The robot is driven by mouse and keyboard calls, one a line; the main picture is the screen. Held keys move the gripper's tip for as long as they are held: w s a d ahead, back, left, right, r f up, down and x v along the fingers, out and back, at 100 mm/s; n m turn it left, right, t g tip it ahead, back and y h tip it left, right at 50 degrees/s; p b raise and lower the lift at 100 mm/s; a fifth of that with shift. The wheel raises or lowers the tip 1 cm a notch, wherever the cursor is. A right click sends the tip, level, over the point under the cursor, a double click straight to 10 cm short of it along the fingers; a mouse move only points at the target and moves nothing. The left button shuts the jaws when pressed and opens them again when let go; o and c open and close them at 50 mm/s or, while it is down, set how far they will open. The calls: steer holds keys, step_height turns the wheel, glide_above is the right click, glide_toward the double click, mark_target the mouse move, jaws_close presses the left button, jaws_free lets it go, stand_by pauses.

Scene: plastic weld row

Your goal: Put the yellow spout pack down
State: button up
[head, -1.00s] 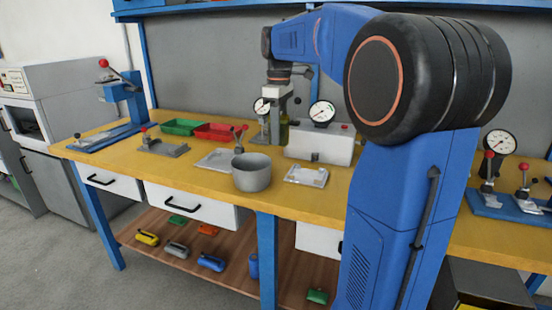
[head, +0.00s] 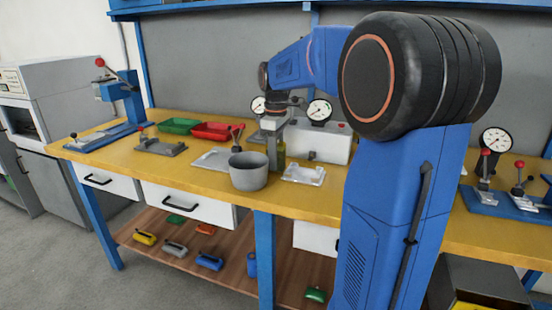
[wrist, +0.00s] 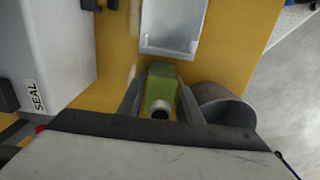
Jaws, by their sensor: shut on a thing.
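The spout pack (wrist: 163,84), olive green to yellow, is held between the two fingers of my gripper (wrist: 160,92) in the wrist view. Its pale spout with a dark opening points toward the camera. In the head view my gripper (head: 272,143) hangs over the bench between the grey pot and the gauge box, and a sliver of the pack (head: 281,158) shows beside it. The pack is low over the yellow bench top (head: 325,205); I cannot tell whether it touches.
The grey pot (head: 248,172) stands close beside my gripper. A metal fixture (head: 303,173) lies to the right, and the white gauge box (head: 318,143) stands behind. A flat metal plate (head: 214,158) lies left. Green (head: 179,125) and red (head: 213,131) trays sit farther back.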

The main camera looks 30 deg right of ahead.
steer(key=shift+f, duration=0.1)
steer(key=o, duration=0.9)
step_height(320, 180, up, 12)
steer(key=shift+r, duration=0.15)
